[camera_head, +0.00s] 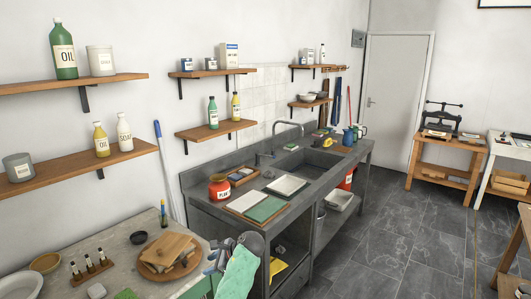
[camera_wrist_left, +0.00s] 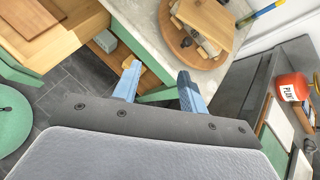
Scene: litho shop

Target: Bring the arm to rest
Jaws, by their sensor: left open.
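My left gripper (camera_head: 212,262) is at the bottom middle of the head view, just right of the near worktable (camera_head: 190,220). In the left wrist view its two blue fingers (camera_wrist_left: 158,87) are spread apart with nothing between them. Beyond the fingertips are the table's green edge and an open space below it. The gripper touches nothing that I can make out. My right gripper is in neither view.
A round wooden board (camera_head: 187,268) with wooden pieces lies on the worktable close by. The grey sink bench (camera_head: 297,209) stands to the right, with a red jar (camera_head: 219,187) on it. Open tiled floor (camera_head: 400,230) lies farther right.

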